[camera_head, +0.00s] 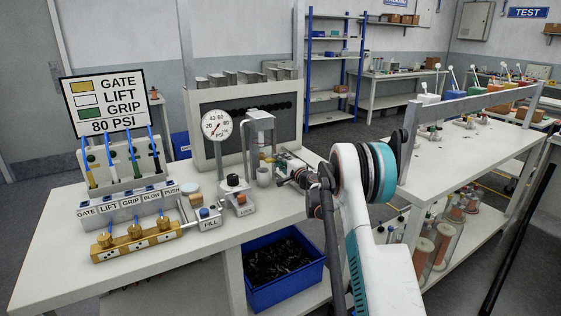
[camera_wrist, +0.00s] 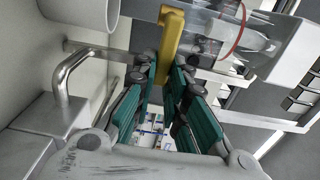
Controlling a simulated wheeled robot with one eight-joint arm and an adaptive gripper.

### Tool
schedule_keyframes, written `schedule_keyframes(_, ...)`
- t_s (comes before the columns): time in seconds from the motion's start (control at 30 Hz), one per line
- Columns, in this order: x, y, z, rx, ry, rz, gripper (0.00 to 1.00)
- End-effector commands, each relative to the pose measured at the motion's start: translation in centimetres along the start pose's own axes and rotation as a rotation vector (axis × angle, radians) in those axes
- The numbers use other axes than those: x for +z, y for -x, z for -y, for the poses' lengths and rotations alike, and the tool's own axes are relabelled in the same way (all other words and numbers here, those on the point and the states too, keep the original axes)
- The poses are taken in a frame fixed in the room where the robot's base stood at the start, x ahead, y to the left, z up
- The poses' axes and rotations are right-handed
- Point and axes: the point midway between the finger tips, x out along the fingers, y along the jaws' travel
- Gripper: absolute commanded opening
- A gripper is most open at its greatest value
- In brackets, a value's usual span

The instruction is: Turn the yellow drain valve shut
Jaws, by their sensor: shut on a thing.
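The yellow valve handle (camera_wrist: 172,40) is a flat lever that shows at the top middle of the wrist view. My gripper (camera_wrist: 166,76) has its teal-padded fingers on either side of the handle's lower end and is shut on it. The handle stands roughly upright in that picture. Right beside it is a clear bowl (camera_wrist: 236,45) with a red ring. In the head view my gripper (camera_head: 287,176) is at the right end of the near bench, and the valve cannot be made out there behind my gripper and arm.
In the wrist view, a bent metal bar (camera_wrist: 68,72) and a white cylinder (camera_wrist: 80,12) are close on the left. In the head view, a pressure gauge (camera_head: 216,125), a LOCK block (camera_head: 236,195) and a brass manifold (camera_head: 136,241) stand on the bench (camera_head: 60,255). A blue bin (camera_head: 282,285) is below.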

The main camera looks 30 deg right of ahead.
Motion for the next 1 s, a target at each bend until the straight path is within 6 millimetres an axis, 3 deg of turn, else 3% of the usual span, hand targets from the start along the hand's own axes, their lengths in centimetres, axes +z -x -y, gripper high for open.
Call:
schedule_keyframes(0.27, -0.1, 0.1, -0.1, 0.001, 0.0, -0.001, 0.0)
schedule_keyframes(0.3, -0.1, 0.1, -0.1, 0.001, 0.0, -0.001, 0.2)
schedule_keyframes(0.37, -0.1, 0.1, -0.1, 0.0, 0.0, -0.001, 0.33)
schedule_keyframes(0.77, 0.0, 0.3, 0.0, 0.0, 0.0, -0.001, 0.33)
schedule_keyframes(1.0, -0.1, 3.9, 0.0, 0.0, 0.0, -0.003, 0.33)
